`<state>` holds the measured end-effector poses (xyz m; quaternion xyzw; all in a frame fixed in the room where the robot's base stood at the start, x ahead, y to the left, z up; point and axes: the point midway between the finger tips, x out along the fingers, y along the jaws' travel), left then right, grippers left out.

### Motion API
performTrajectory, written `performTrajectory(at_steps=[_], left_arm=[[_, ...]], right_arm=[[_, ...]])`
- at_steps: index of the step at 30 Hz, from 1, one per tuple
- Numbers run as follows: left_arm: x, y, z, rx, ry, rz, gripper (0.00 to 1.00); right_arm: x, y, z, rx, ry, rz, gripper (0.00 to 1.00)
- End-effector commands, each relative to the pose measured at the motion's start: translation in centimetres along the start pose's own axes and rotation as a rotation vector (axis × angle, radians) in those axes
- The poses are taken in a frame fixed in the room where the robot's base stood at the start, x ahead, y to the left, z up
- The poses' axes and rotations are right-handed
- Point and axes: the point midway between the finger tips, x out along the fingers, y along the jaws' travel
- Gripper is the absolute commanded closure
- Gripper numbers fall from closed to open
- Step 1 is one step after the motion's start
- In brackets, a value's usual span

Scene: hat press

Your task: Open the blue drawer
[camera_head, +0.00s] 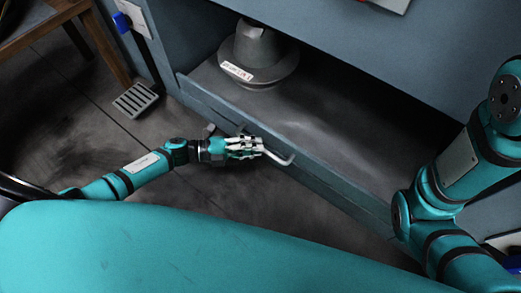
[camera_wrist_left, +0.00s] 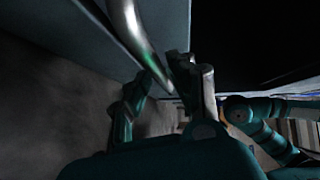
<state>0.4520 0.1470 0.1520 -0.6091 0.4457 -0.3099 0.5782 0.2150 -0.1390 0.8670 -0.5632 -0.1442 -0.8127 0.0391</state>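The blue-grey drawer (camera_head: 333,183) is pulled out from the cabinet, and its open inside shows. A dark grey hat-shaped object (camera_head: 258,47) with a white label stands in it toward the left. The metal handle (camera_head: 284,160) sits on the drawer front. It also shows as a curved bar in the left wrist view (camera_wrist_left: 128,28). My left gripper (camera_head: 259,148) is at the handle, outside the drawer front. In the left wrist view its fingers (camera_wrist_left: 167,78) close around the bar from both sides. My right arm comes in at the right; its gripper is out of view.
The cabinet face (camera_head: 360,45) rises behind the drawer. A wooden stool or table (camera_head: 45,25) stands at the upper left. A grey slotted pedal (camera_head: 136,99) lies on the floor left of the drawer. Bare floor shows in front of the drawer.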

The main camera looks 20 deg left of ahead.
Motion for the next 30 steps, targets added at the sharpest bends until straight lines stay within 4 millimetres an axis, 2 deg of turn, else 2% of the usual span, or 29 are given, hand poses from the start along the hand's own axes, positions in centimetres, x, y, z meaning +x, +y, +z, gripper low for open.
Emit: performTrajectory(at_steps=[6,15,21,30], left_arm=[[1.9,0.0,0.0,0.001,0.001,-0.001,0.77],[2.1,-0.1,0.0,0.000,0.000,0.000,0.77],[2.1,0.0,0.0,0.001,0.000,0.001,1.00],[2.1,0.1,0.0,0.001,-0.001,0.003,1.00]], right_arm=[[-0.8,-0.2,-0.3,0.000,0.000,0.000,0.60],[-0.8,-0.2,-0.3,0.000,0.001,-0.001,0.60],[-0.8,-0.2,-0.3,0.000,0.001,-0.001,0.60],[-0.8,-0.2,-0.3,0.000,0.001,-0.001,0.60]])
